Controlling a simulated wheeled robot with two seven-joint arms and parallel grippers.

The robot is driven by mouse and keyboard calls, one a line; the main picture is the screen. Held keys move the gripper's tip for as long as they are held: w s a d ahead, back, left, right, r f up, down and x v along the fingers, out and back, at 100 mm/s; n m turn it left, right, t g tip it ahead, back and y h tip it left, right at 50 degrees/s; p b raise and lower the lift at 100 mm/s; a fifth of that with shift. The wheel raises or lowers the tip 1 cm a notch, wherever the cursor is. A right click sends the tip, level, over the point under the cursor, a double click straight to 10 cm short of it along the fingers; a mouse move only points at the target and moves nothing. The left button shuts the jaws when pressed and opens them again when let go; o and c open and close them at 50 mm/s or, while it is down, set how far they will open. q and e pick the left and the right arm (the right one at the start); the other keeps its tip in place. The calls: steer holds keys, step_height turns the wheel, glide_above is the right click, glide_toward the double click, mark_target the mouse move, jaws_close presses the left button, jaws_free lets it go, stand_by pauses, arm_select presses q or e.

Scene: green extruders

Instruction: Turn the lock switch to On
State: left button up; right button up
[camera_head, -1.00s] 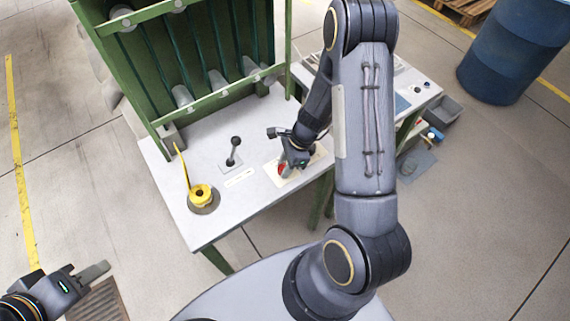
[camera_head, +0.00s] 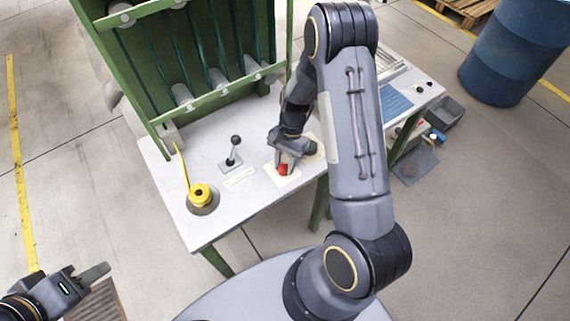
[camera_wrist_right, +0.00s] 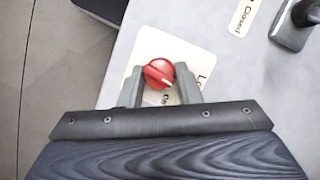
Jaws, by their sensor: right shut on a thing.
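The lock switch is a round red knob (camera_wrist_right: 158,73) with a white pointer mark, on a cream label plate (camera_wrist_right: 165,48) with partly hidden lettering. In the head view the red knob (camera_head: 283,169) sits on its plate near the table's front edge. My right gripper (camera_wrist_right: 158,80) has its two fingers on either side of the knob, shut on it. In the head view my right gripper (camera_head: 287,160) reaches down onto the knob from behind. The pointer mark slants toward the lower right in the wrist view. My left gripper (camera_head: 95,278) is empty at the lower left, away from the table; its finger gap is unclear.
A black lever (camera_head: 234,151) stands on the table (camera_head: 212,225) left of the switch, and a yellow handle (camera_head: 199,193) on a round base is further left. A green rack (camera_head: 150,75) rises behind. A blue barrel (camera_head: 510,55) stands at the right.

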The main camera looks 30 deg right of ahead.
steer(key=shift+w+n, duration=0.1)
steer(key=shift+n, duration=0.5)
steer(key=shift+g, duration=0.3)
steer(key=o, duration=1)
steer(key=shift+c, duration=0.2)
steer(key=b+v, duration=0.1)
steer(key=v, duration=0.6)
steer(key=shift+r, duration=0.4)
